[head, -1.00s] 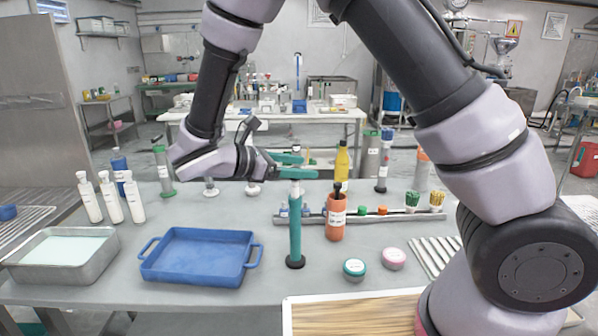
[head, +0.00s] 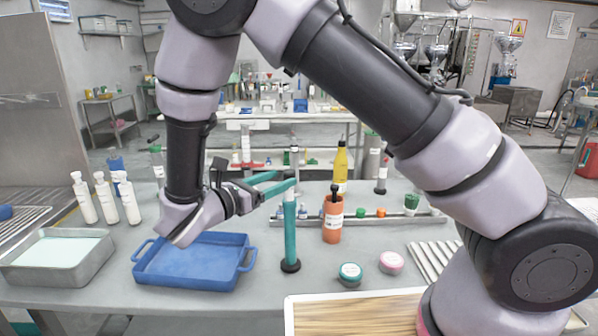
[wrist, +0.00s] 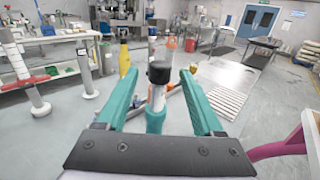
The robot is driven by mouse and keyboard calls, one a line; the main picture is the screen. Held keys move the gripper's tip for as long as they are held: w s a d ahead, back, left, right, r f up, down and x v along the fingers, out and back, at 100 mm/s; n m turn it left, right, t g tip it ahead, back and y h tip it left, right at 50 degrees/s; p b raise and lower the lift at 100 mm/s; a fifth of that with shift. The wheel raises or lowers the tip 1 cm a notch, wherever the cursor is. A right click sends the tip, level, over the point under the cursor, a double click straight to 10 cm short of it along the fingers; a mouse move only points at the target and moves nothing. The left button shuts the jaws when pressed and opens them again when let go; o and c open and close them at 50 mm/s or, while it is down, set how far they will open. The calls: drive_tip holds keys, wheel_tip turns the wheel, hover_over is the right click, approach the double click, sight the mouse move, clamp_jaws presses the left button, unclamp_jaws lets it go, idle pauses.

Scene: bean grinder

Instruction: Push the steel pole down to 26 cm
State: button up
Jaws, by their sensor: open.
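The steel pole (head: 293,167) rises from an upright teal tube (head: 290,232) that stands on a round black base on the table. In the wrist view the steel pole (wrist: 158,98) has a black cap (wrist: 160,72) and enters the teal tube (wrist: 155,121). My gripper (head: 288,180) is open, its teal fingers beside the upper part of the pole. In the wrist view the cap lies between the two fingers, with a gap on both sides. I cannot tell how deep the pole sits between them. No height marks are readable.
A blue tray (head: 246,242) lies left of the tube, under my wrist. An orange bottle (head: 333,219) stands to the right, with a teal jar (head: 350,274) and a pink jar (head: 391,262) in front. White bottles (head: 107,199) stand at the left.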

drive_tip(key=x, duration=0.7)
clamp_jaws()
idle(1.3)
